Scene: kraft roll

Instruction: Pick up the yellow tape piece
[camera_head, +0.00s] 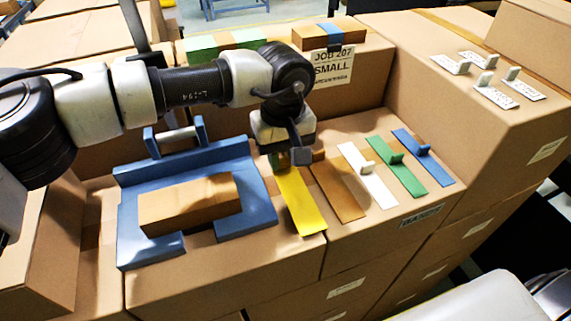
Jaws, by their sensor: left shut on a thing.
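The yellow tape piece (303,210) is a flat strip at the left end of a row of tape pieces on a cardboard box top. My left gripper (300,154) points down over the far end of the yellow tape piece and is shut on it; the gripped part is mostly hidden behind the fingers. I cannot tell whether the strip is lifted off the box. My right gripper is not in view.
Brown (337,188), white (368,178), green (400,170) and blue (424,158) tape pieces lie to the right. A blue fixture (128,228) holds a small carton (188,204) at left. White labelled pieces (514,92) lie on the higher right box.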

